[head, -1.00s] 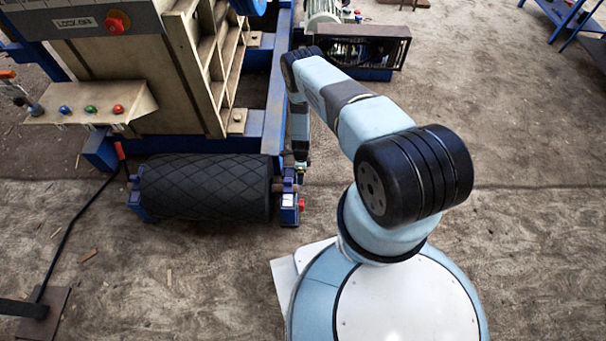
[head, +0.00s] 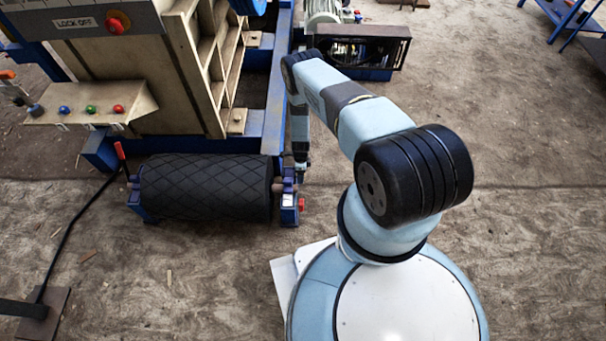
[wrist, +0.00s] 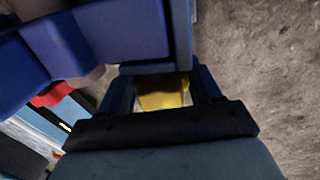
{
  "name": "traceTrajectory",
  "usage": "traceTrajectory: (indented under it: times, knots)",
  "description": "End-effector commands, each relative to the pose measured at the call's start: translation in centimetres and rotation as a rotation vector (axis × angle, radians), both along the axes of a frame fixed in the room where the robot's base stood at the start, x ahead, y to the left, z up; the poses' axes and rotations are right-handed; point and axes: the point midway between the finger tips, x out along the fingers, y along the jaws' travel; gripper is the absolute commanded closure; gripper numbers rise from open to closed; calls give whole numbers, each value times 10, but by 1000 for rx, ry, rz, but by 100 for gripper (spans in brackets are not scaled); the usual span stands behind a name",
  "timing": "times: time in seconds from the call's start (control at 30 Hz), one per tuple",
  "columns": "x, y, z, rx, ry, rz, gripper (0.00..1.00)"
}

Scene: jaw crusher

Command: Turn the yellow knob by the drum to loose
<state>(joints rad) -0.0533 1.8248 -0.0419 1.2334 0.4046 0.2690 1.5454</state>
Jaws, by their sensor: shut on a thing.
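The yellow knob (wrist: 163,93) shows in the wrist view between the two dark fingers of my gripper (wrist: 163,88). My gripper is shut on it. In the head view my gripper (head: 301,170) points down at the right end of the black ribbed drum (head: 205,187), beside the drum's blue end bracket (head: 289,205). The knob cannot be made out in the head view. Its pointer or any loose marking is hidden in both views.
A red part (head: 301,204) sits on the bracket just below my gripper. The blue crusher frame (head: 277,110) stands close to the left of my arm. A panel with coloured buttons (head: 92,108) is at the left. Bare floor lies to the right.

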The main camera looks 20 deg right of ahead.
Motion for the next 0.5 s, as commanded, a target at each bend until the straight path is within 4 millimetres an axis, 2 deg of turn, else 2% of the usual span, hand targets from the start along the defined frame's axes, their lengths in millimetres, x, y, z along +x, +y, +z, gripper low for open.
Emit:
traceTrajectory:
  times: [0.03,0.5]
  knots:
    - [-5,2,-1,2,8,0,67]
    - [-9,4,-2,-34,-106,0,67]
